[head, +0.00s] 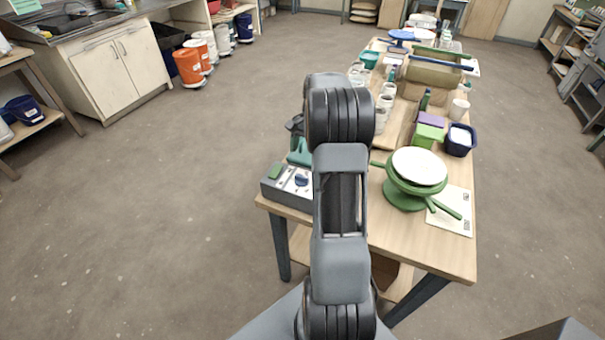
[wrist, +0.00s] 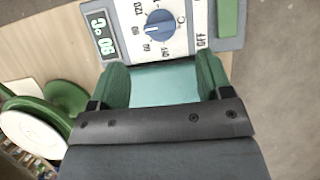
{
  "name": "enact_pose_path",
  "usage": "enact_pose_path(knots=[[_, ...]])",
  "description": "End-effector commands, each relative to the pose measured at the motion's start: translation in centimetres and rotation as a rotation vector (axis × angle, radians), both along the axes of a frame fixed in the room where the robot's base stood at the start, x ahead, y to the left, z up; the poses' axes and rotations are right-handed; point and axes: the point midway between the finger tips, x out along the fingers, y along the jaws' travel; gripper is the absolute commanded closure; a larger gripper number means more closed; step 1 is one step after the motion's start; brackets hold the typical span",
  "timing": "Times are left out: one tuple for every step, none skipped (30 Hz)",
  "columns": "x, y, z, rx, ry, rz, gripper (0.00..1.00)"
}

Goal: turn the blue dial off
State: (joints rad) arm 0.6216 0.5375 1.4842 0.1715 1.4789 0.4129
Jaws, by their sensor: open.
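The blue dial (wrist: 160,24) sits on the white face of a grey control box (wrist: 113,12) at the top of the wrist view. Its pale mark points left, toward the printed 90, away from the OFF label at right. A display (wrist: 102,36) shows a reading of about 90, upside down. In the head view the box (head: 268,190) is at the table's near left corner, with the dial (head: 301,181) on top. My gripper (wrist: 163,70) has green fingers, spread apart and empty, just short of the dial. A teal surface shows between them.
White cups (head: 382,108), a green box (head: 428,137) and a dark blue tub (head: 460,145) stand farther back. The floor left of the table is clear.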

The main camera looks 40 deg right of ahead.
Motion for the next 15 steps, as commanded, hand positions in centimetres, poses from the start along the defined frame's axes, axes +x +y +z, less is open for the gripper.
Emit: enact_pose_path(knots=[[-0.2, 0.4, -0.9, 0.002, 0.003, 0.002, 0.28], [-0.3, 0.6, -1.5, 0.001, 0.002, 0.002, 0.28], [-0.5, 0.9, -2.2, 0.002, 0.003, 0.002, 0.28], [-0.6, 1.1, -2.7, 0.001, 0.002, 0.002, 0.28], [-0.7, 1.3, -3.2, 0.001, 0.002, 0.003, 0.28], [-0.8, 1.5, -3.8, 0.001, 0.002, 0.003, 0.28], [-0.9, 1.6, -4.2, 0.000, 0.001, 0.003, 0.28], [-1.0, 1.8, -4.7, 0.000, 0.001, 0.003, 0.28], [-1.1, 2.0, -5.2, 0.000, 0.001, 0.003, 0.28], [-1.2, 2.1, -5.5, -0.001, 0.001, 0.003, 0.28], [-1.2, 2.2, -5.9, 0.000, 0.001, 0.003, 0.28], [-1.3, 2.4, -6.3, -0.001, 0.001, 0.003, 0.28], [-1.3, 2.5, -6.6, 0.000, 0.001, 0.004, 0.28], [-1.4, 2.6, -6.8, 0.000, 0.001, 0.004, 0.28], [-1.4, 2.7, -7.1, -0.001, -0.001, 0.003, 0.28]])
